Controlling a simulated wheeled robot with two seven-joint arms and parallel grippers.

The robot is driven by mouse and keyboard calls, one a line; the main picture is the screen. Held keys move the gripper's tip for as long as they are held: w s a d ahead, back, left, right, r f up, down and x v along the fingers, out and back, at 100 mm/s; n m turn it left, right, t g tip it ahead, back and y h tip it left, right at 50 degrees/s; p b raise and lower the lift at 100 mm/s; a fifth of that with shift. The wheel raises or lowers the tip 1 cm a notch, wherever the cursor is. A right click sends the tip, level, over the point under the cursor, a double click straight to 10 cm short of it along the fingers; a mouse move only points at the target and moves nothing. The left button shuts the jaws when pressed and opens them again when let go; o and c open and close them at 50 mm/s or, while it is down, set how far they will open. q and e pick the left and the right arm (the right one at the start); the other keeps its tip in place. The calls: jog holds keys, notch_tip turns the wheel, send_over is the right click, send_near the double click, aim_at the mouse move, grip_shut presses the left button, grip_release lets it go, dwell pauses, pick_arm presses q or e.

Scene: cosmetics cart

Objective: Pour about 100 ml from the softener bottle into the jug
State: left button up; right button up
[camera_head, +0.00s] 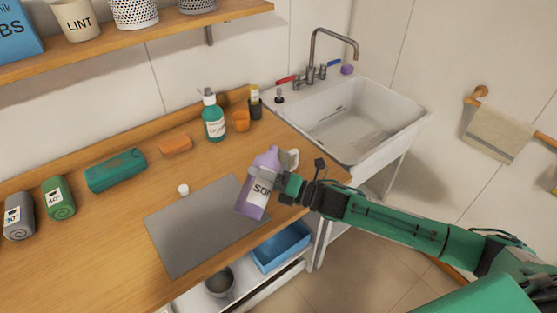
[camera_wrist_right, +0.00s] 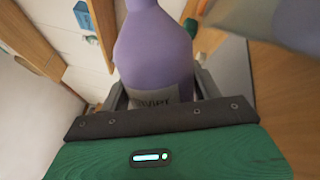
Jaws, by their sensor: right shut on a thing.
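The purple softener bottle (camera_head: 257,199) is in my right gripper (camera_head: 279,187), over the right end of the grey mat. In the head view it leans a little, top to the right; I cannot tell whether its base touches the mat. In the right wrist view the bottle (camera_wrist_right: 155,55) sits between the two fingers of the gripper (camera_wrist_right: 155,95). A pale piece (camera_head: 291,158), perhaps the jug, shows behind the bottle; most of it is hidden. A blurred pale grey shape (camera_wrist_right: 270,20) fills the wrist view's upper right. My left gripper is out of view.
A small white cap (camera_head: 183,189) lies by the mat (camera_head: 190,235). A teal pump bottle (camera_head: 213,120), an orange cup (camera_head: 241,121) and an orange bar (camera_head: 175,145) stand further back. The sink (camera_head: 350,120) is at the right. A blue bin (camera_head: 281,245) sits below the counter.

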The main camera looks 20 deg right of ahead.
aim_at(264, 167)
jog(key=shift+w+f, duration=0.1)
jog(key=shift+w+d+r+n+b, duration=0.2)
jog(key=shift+n+b, duration=0.15)
jog(key=shift+n, duration=0.55)
jog(key=r, duration=0.1)
jog(key=n, duration=0.1)
jog(key=r+p, duration=0.1)
jog(key=shift+w+d+r+n, duration=0.25)
jog(key=shift+r+n, duration=0.05)
jog(key=shift+n, duration=0.1)
jog(key=shift+w+d+f+n+b, duration=0.1)
jog(key=shift+f+n+b, duration=0.55)
jog(key=shift+n+b, duration=0.3)
jog(key=shift+r+n+g, duration=0.4)
jog(key=shift+n, duration=0.55)
jog(key=shift+a+f+n+b, duration=0.2)
jog(key=shift+f+n+b, duration=0.2)
jog(key=shift+f+b, duration=0.25)
jog(key=shift+s+f+n+b, duration=0.25)
jog(key=shift+s+n+b, duration=0.1)
jog(key=shift+n, duration=0.15)
jog(key=shift+a+r+n, duration=0.15)
jog(key=shift+r+n, duration=0.05)
jog(key=shift+n, duration=0.3)
jog(key=shift+f+n+b, duration=0.25)
jog(key=shift+n+b, duration=0.05)
jog(key=shift+n, duration=1.2)
